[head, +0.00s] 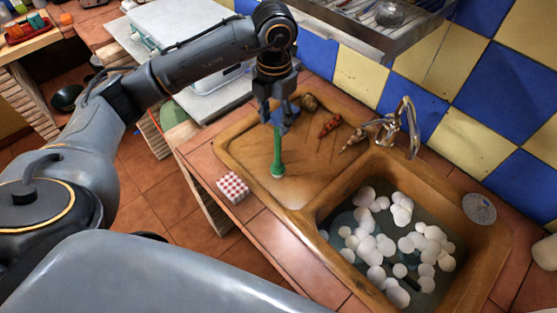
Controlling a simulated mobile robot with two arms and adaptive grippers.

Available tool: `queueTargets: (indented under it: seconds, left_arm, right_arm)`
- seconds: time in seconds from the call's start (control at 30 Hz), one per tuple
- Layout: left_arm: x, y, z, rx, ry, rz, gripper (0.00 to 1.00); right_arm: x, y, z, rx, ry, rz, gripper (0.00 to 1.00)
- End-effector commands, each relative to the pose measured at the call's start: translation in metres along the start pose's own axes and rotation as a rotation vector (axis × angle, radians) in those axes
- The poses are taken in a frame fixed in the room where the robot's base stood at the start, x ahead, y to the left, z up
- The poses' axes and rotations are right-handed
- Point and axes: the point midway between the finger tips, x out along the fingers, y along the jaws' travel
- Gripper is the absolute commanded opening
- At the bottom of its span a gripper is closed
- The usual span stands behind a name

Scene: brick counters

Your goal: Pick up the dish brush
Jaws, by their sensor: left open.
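The dish brush, as far as I can tell, is the slim green item (277,153) on the brown drainboard left of the sink basin. Its rounded lower end shows clearly, while its upper end is partly hidden by my left gripper (276,118). My left gripper points down over that upper end and is open. A small blue patch shows beside the fingers; I cannot tell whether it belongs to the brush. I cannot tell whether the fingers touch the brush. My right gripper is not in view.
The sink basin (335,190) holds water and white foam. Two carrots (329,126) and a brown potato-like item (309,103) lie behind the brush, near the faucet (408,125). A red-checked box (233,187) sits at the counter's front edge. A metal rack (375,38) hangs above.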

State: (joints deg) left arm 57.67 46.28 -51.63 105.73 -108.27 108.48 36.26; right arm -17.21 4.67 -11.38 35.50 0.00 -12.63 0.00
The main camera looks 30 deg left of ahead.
Motion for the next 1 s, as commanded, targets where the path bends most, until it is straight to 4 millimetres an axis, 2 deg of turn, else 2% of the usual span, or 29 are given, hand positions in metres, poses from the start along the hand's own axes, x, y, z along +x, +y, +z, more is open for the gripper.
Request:
queueTargets:
  seconds: [0.2, 0.37, 0.47, 0.57, 0.7, 1.0]
  left_arm:
    - [0.035, -0.001, 0.0, 0.001, 0.003, -0.003, 0.43]
    - [0.045, -0.001, 0.001, 0.003, 0.0, -0.003, 0.43]
    - [0.053, -0.001, 0.003, 0.001, 0.003, -0.004, 0.43]
    - [0.068, -0.002, 0.006, 0.002, 0.004, -0.005, 0.43]
    - [0.088, -0.001, 0.007, 0.001, 0.003, -0.005, 0.43]
    - [0.096, -0.001, 0.008, 0.004, -0.002, -0.003, 0.43]
  right_arm:
    - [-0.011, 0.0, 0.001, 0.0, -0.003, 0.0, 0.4]
    - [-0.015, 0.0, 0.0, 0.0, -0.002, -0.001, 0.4]
    - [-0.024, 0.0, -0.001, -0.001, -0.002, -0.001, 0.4]
    - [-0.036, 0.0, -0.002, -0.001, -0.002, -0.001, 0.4]
    - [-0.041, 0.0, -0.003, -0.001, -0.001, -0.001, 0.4]
    - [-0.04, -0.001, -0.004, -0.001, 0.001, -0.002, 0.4]
